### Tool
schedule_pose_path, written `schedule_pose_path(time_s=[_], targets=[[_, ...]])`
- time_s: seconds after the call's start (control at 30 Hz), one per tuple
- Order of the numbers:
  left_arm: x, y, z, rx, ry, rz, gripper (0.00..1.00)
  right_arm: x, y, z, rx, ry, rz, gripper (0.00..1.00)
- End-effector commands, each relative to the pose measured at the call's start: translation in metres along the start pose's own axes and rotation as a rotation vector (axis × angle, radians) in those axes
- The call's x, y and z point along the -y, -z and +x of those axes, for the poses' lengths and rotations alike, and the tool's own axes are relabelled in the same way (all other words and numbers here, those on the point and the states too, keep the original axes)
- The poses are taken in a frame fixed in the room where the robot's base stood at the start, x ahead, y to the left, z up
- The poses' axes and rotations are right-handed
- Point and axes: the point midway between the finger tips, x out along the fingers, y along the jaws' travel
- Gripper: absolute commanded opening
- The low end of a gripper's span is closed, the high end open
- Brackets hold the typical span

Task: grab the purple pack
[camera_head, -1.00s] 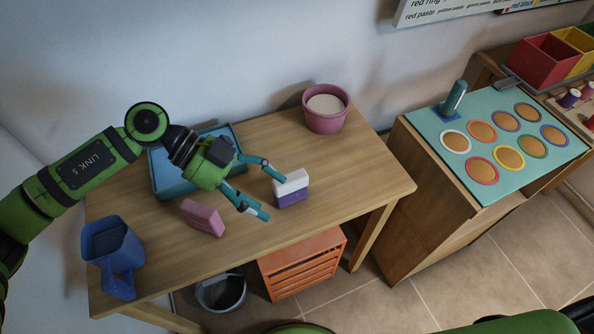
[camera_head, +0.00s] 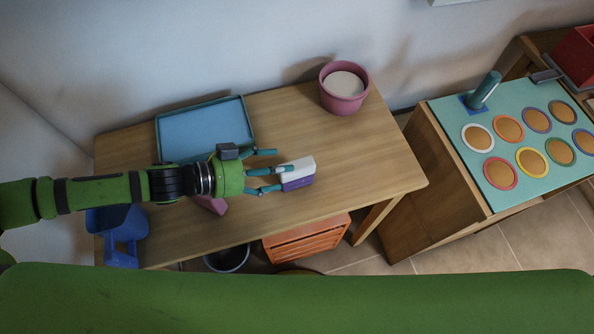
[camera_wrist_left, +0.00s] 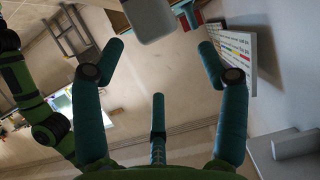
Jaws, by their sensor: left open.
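The purple pack (camera_head: 298,183) is a small box with a white upper part and a purple lower part. It stands on the wooden table in the head view. My left gripper (camera_head: 278,170) is open at the pack's left side, fingers pointing right at it. I cannot tell whether they touch it. In the left wrist view my left gripper's fingers (camera_wrist_left: 160,62) are spread with nothing between them. A pale block (camera_wrist_left: 148,18) shows beyond them at the top edge, probably the pack's white part. My right gripper is not in view.
A blue tray (camera_head: 249,117) and a pink pot (camera_head: 345,104) stand at the back of the table (camera_head: 390,165). A blue jug (camera_head: 123,250) stands front left. A pink block (camera_head: 213,205) is mostly hidden under my left arm. The table is clear right of the pack.

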Motion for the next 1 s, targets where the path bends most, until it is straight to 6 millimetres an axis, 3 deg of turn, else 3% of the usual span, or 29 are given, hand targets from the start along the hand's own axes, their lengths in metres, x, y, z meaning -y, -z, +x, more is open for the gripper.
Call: schedule_pose_path(time_s=[0.17,0.47,0.8,1.0], targets=[[-0.001,-0.032,0.014,-0.001,-0.001,-0.001,0.74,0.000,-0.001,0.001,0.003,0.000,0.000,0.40],[0.000,-0.029,0.037,-0.005,-0.002,0.002,0.74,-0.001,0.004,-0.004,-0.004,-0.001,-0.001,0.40],[0.000,-0.028,0.084,-0.004,-0.002,0.002,0.74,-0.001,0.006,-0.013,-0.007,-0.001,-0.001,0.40],[0.000,-0.029,0.089,-0.004,-0.001,0.003,0.74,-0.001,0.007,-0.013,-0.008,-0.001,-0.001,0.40]])
